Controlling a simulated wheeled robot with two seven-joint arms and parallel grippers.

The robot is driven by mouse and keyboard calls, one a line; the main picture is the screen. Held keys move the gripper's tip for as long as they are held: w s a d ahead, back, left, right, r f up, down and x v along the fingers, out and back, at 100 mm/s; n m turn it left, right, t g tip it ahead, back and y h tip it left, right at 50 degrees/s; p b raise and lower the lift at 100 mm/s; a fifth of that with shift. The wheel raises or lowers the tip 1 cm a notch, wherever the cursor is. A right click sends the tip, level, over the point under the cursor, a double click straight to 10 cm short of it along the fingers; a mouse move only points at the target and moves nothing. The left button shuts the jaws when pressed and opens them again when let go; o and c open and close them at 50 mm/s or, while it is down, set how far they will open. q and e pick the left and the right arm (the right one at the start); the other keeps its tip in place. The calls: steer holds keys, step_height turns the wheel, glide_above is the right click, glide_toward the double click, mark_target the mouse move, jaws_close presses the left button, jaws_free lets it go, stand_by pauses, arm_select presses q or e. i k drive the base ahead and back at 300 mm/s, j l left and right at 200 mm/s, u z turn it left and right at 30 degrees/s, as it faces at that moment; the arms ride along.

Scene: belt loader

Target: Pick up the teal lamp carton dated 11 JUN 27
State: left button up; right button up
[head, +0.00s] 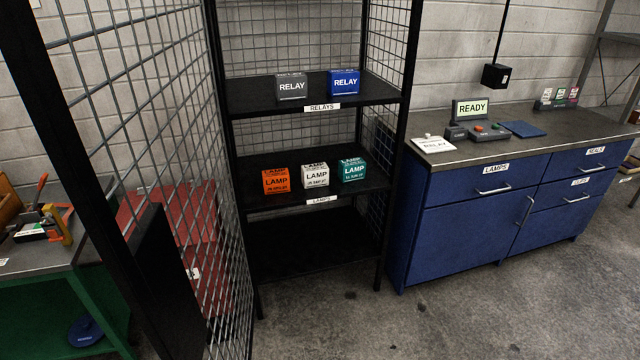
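The teal lamp carton (353,171) stands at the right of a row of three cartons on the middle shelf of the black rack. Its front reads LAMP with a small date line that looks like 11 JUN 27, but the print is too small to be sure. Beside it to the left stands a white lamp carton (315,177), then an orange lamp carton (276,181). Neither of my grippers shows in the head view.
The upper shelf (245,98) holds a grey relay carton (292,87) and a blue relay carton (344,82). The lowest shelf (310,250) is empty. A mesh door or panel (150,130) stands at the left. A blue cabinet (470,220) stands right of the rack. Floor in front is clear.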

mark_target(351, 169)
steer(key=i+l+u, duration=0.1)
steer(key=i+l, duration=0.6)
steer(key=l, duration=0.2)
steer(key=i+l+u, duration=0.15)
steer(key=i+l, duration=0.15)
steer(key=l, duration=0.15)
steer(key=i+l, duration=0.35)
steer(key=l, duration=0.15)
steer(key=u, duration=0.05)
